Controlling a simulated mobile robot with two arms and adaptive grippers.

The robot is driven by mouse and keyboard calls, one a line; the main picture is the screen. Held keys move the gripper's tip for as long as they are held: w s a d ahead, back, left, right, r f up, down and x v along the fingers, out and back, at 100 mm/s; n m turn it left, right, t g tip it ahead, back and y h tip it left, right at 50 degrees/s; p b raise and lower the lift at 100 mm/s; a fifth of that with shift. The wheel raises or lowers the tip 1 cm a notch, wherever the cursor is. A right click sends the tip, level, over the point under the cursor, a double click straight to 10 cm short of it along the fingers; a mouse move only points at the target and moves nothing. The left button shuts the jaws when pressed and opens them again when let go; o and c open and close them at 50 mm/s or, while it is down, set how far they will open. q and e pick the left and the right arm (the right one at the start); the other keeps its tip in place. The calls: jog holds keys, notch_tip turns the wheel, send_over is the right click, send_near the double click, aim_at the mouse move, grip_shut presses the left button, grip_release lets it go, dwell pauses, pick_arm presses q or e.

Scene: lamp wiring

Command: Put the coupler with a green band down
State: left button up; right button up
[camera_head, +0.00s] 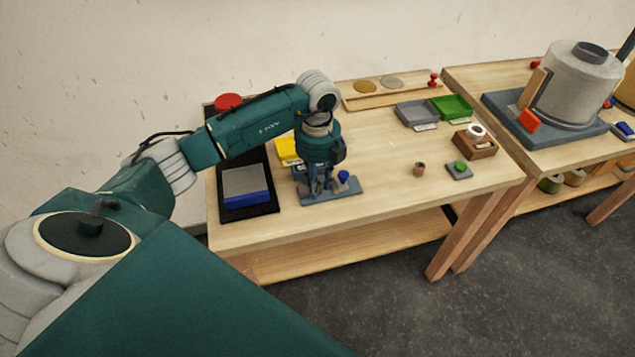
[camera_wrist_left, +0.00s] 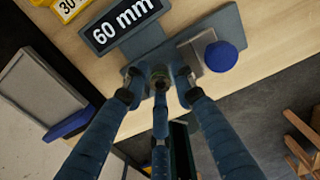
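My left gripper (camera_head: 318,190) points down over a blue-grey measuring fixture (camera_head: 345,188) near the front left of the table. In the left wrist view, its fingers (camera_wrist_left: 160,92) close around a small round coupler (camera_wrist_left: 160,77) with a greenish band. The coupler is above the fixture's plate (camera_wrist_left: 215,42); whether it touches the plate is unclear. The fixture has a blue knob (camera_wrist_left: 222,56) and a display (camera_wrist_left: 122,20) reading "60 mm". The coupler is hidden by the fingers in the head view. My right gripper is not in view.
A small brown coupler-like piece (camera_head: 419,169) and a green button on a grey base (camera_head: 459,170) stand to the right. Left is a black mat (camera_head: 232,212) with a blue-and-grey block (camera_head: 246,188). Grey (camera_head: 416,113) and green (camera_head: 452,106) trays are behind. The front middle is clear.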

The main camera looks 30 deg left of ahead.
pick_arm(q)
notch_tip(320, 180, up, 12)
jog(key=b, duration=0.2)
dwell(0.6)
